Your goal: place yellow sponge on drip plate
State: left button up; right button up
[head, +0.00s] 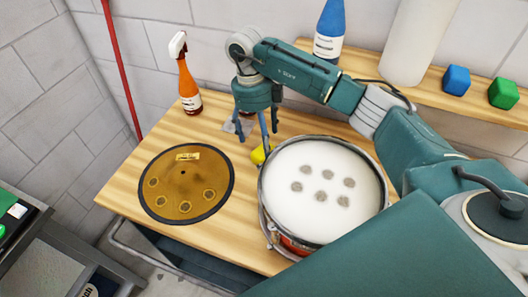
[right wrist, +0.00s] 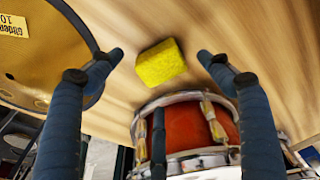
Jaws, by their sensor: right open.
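The yellow sponge (head: 258,154) lies on the wooden bench, partly hidden behind my right gripper and the drum. In the right wrist view the whole sponge (right wrist: 160,64) shows between the spread fingertips, not touching either. My right gripper (head: 254,143) is open and empty, pointing down above the sponge. A round gold-brown plate with a dark rim and a yellow label (head: 180,183) lies flat on the bench, left of the sponge; it looks like the drip plate. Its edge also shows in the right wrist view (right wrist: 40,55). My left gripper is not in view.
A drum with a white head (head: 322,215) stands close right of the sponge. An orange spray bottle (head: 188,88) stands at the back left. A shelf behind holds a blue bottle (head: 329,30), a blue block (head: 456,80) and a green block (head: 503,93).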

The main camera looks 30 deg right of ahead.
jog(key=f+p, duration=0.1)
jog(key=f, duration=0.1)
jog(key=s+f+p, duration=0.1)
jog(key=f, duration=0.1)
jog(key=shift+d+f+p, duration=0.1)
jog(key=shift+d+p, duration=0.1)
jog(key=shift+p, duration=0.15)
jog(key=shift+s+f, duration=0.1)
jog(key=shift+f, duration=0.5)
jog(key=c, duration=1.2)
jog(key=shift+c, duration=0.2)
jog(key=shift+r, duration=0.1)
jog(key=shift+r, duration=0.15)
jog(key=shift+c, duration=1.1)
jog(key=shift+r, duration=0.3)
notch_tip(320, 180, up, 19)
jog(key=b, duration=0.2)
jog(key=shift+b, duration=0.35)
